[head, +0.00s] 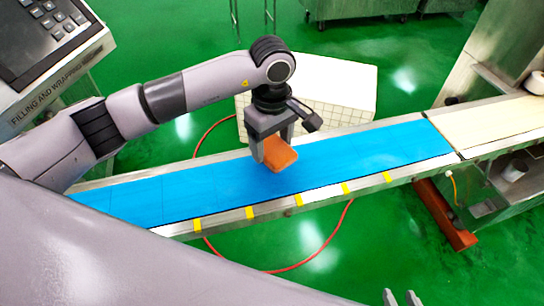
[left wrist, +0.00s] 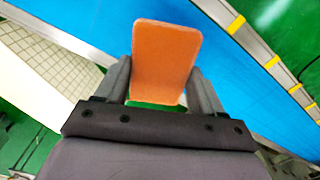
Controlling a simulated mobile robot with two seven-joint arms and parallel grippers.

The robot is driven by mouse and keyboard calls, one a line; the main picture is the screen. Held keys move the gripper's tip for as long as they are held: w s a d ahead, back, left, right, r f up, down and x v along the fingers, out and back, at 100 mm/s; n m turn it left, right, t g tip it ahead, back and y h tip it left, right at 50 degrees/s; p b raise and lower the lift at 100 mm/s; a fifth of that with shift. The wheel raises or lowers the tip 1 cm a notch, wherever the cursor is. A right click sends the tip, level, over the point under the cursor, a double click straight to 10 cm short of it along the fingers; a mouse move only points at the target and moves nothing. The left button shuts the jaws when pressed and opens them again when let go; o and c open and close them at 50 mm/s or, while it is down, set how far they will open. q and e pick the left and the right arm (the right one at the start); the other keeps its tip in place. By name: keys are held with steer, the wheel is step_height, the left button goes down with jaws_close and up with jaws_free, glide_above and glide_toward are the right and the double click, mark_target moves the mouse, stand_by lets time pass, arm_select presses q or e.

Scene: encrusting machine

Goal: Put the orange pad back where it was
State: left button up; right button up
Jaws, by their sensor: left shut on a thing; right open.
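The orange pad (head: 281,153) is a flat rounded slab, held by my left gripper (head: 272,150) over the blue conveyor belt (head: 380,151). In the left wrist view the pad (left wrist: 166,62) stands out between the two fingers of my left gripper (left wrist: 165,90), which is shut on it.
The belt has a metal edge with yellow marks (head: 298,200) and meets a pale belt (head: 500,122) at the right. A control panel (head: 45,40) stands at the upper left. A white box (head: 345,80) stands behind the conveyor. Much of the belt is clear.

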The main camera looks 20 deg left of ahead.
mark_target(272, 160)
arm_select(q)
step_height(272, 160, down, 6)
steer(key=shift+r, duration=0.15)
stand_by(0.3)
steer(key=shift+f, duration=0.2)
steer(key=shift+f, duration=0.15)
steer(key=o, duration=1)
steer(key=shift+r, duration=0.2)
